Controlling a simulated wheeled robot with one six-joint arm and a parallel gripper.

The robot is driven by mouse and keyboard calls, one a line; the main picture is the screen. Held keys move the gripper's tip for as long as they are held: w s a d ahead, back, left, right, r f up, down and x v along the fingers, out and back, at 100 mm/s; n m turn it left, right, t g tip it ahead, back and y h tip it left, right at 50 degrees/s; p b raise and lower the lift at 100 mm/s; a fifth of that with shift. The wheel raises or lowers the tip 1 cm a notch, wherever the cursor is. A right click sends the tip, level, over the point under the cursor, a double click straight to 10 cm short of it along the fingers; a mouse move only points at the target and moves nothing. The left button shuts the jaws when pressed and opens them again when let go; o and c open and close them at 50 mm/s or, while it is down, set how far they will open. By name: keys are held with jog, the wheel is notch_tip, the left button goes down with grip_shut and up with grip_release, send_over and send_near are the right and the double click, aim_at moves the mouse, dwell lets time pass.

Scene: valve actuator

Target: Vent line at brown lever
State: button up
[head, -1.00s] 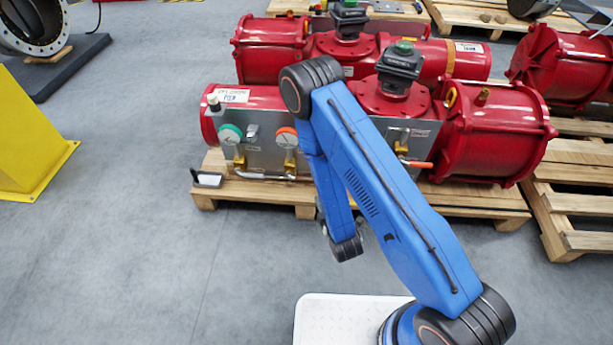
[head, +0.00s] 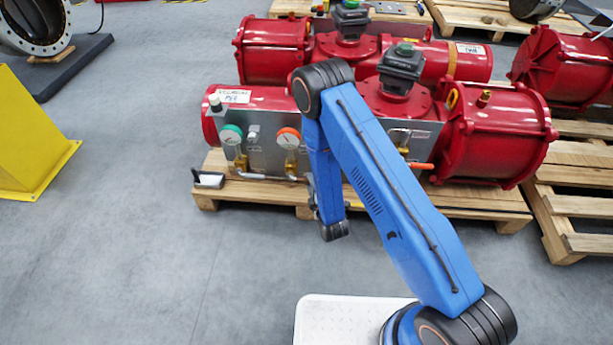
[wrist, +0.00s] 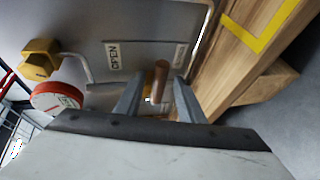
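The brown lever (wrist: 161,72) shows in the wrist view as a short brown rod in front of the grey panel (wrist: 95,20). My gripper (wrist: 158,98) is open, with one finger to each side of the lever in the picture. The lever's end lies near the fingertips; I cannot tell whether it is between them in depth. A plate marked OPEN (wrist: 113,55) is on the panel left of the lever. In the head view my blue arm hides the lever and most of my gripper in front of the red actuator (head: 262,97).
A red-rimmed gauge (wrist: 57,97) and a yellow fitting (wrist: 40,60) are left in the wrist view. The wooden pallet (wrist: 245,50) is close on the right. In the head view, an orange-handled valve (head: 420,166) is right of my arm. Grey floor (head: 130,250) is clear in front.

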jog(key=shift+x, duration=2.95)
grip_shut()
